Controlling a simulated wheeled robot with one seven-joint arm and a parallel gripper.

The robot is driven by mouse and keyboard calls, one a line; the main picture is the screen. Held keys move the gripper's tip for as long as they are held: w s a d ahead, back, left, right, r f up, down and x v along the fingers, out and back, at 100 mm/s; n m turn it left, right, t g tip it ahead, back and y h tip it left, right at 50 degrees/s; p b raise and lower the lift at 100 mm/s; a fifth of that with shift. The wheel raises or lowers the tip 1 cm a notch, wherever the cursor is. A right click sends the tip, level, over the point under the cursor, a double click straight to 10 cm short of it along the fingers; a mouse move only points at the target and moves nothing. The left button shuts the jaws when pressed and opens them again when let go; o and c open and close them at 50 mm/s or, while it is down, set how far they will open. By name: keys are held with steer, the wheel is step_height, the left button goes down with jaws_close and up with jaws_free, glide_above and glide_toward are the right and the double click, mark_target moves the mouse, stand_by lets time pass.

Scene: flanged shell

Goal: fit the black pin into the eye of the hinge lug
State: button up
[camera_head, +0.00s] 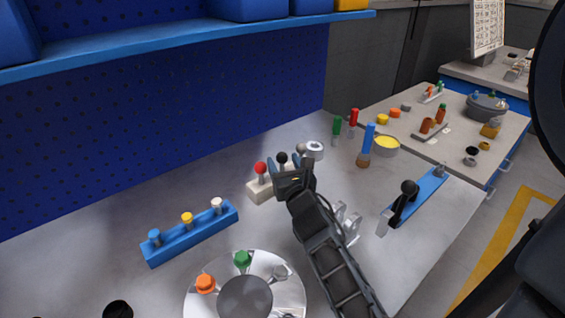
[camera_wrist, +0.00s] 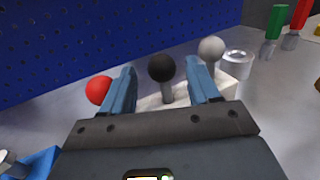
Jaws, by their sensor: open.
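The black pin (camera_head: 281,157) has a round black head and a grey shank. It stands upright in a white block (camera_head: 257,190), between a red-headed pin (camera_head: 261,168) and a grey-headed pin (camera_wrist: 210,48). My gripper (camera_head: 283,167) is open, with its blue fingers on either side of the black pin. The wrist view shows the pin's head (camera_wrist: 162,68) between the fingers, with gaps on both sides. A pale metal bracket (camera_head: 348,222), which may be the hinge lug, stands right of my forearm and is partly hidden by it. I cannot make out its eye.
A blue strip (camera_head: 190,238) with three pins and a round plate (camera_head: 195,302) with coloured knobs lie in front. A metal ring (camera_head: 314,150) stands close behind the white block. A blue bar with a black-knobbed lever (camera_head: 408,190) is at the right. A perforated blue panel (camera_head: 150,150) rises behind.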

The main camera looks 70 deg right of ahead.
mark_target(280, 153)
steer(key=shift+p+x, duration=0.4)
steer(key=shift+x, duration=1.9)
steer(key=shift+s+d+r, duration=0.1)
steer(key=shift+r, duration=0.05)
steer(key=shift+c, duration=0.4)
jaws_close()
